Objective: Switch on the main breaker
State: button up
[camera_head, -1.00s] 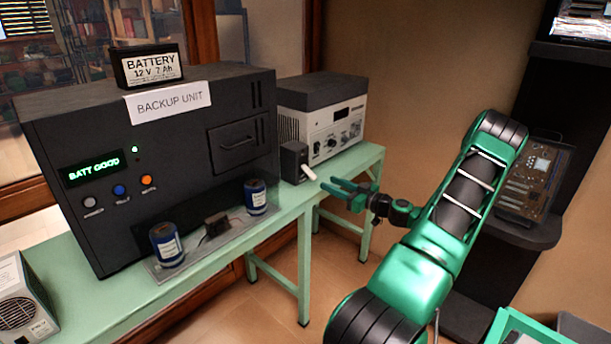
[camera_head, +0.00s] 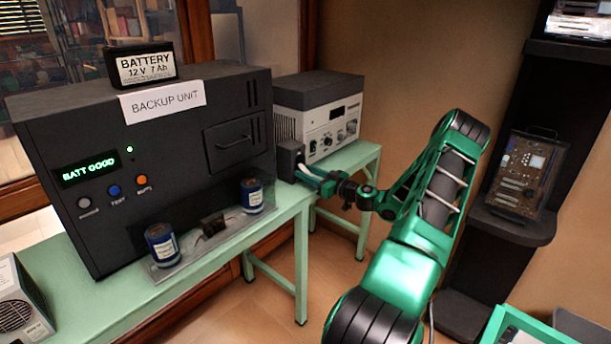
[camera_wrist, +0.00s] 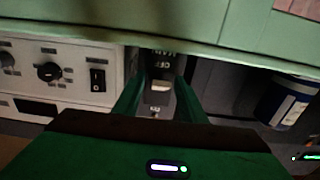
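The main breaker (camera_head: 289,157) is a small dark box at the right end of the green bench, beside the backup unit. In the wrist view its dark face (camera_wrist: 162,66) carries an OFF marking, and a pale lever (camera_wrist: 160,86) sticks out from it. My gripper (camera_head: 308,176) is at the front of the breaker. In the wrist view the green fingers (camera_wrist: 160,93) are apart, one on each side of the lever. I cannot tell whether either finger touches it.
The backup unit (camera_head: 220,110) shows BATT GOOD and has a battery (camera_head: 145,68) on top. Blue cans (camera_head: 162,246) stand on a tray before it. A grey-white power supply (camera_head: 318,120) stands behind the breaker. The bench edge (camera_head: 300,205) lies just below my gripper.

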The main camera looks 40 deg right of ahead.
grip_shut()
